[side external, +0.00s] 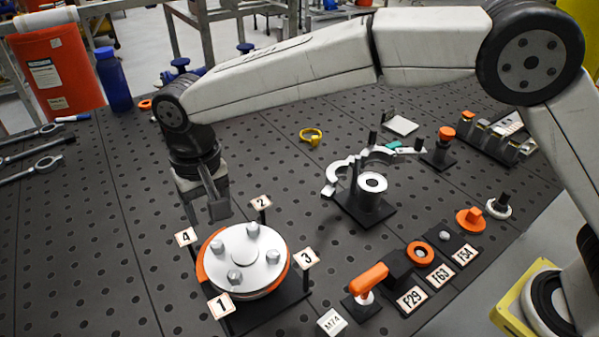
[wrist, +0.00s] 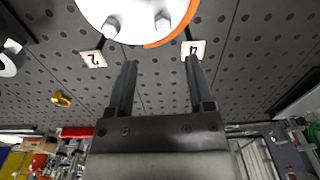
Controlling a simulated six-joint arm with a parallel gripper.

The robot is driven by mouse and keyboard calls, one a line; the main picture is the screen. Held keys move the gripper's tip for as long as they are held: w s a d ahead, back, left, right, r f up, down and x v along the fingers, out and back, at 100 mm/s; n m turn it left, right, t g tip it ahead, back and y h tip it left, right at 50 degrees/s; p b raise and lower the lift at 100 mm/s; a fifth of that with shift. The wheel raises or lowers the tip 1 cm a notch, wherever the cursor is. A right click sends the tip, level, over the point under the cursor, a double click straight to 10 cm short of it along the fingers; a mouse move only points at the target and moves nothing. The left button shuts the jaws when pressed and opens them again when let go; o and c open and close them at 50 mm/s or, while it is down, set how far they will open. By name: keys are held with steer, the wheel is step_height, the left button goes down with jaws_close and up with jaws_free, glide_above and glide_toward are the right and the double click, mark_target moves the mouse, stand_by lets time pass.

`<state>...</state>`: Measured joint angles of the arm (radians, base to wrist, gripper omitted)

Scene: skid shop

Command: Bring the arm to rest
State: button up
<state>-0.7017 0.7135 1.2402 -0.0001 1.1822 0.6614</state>
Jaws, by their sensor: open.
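My gripper (side external: 207,207) hangs at the end of my arm, just behind the round flange and between the number plates 4 and 2. In the wrist view my gripper (wrist: 160,80) shows two dark fingers set wide apart with nothing between them. The flange (side external: 258,247) is a white disc with several bolts on its top and an orange ring beneath, on a black stand. In the wrist view the flange (wrist: 135,14) is at the top edge, beyond the fingertips. Plate 4 (side external: 186,237) is left of the flange and plate 2 (side external: 260,203) is behind it.
An open clamp (side external: 335,175) stands by a black post with a white ring. An orange-handled valve (side external: 369,280) and labelled parts line the front right. Wrenches (side external: 35,150), a blue bottle (side external: 114,80) and an orange bin (side external: 58,70) are at the left. A yellow ring (side external: 311,136) lies mid-table.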

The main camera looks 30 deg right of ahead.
steer(key=s+d+f+t, duration=0.1)
steer(key=d, duration=1)
steer(key=s+d+f, duration=0.1)
steer(key=d+f, duration=0.1)
steer(key=d, duration=0.9)
steer(key=s+d+f+t, duration=0.1)
steer(key=s+d+f, duration=0.3)
steer(key=s+d, duration=0.8)
steer(key=shift+s+d+t, duration=0.3)
steer(key=shift+d, duration=0.75)
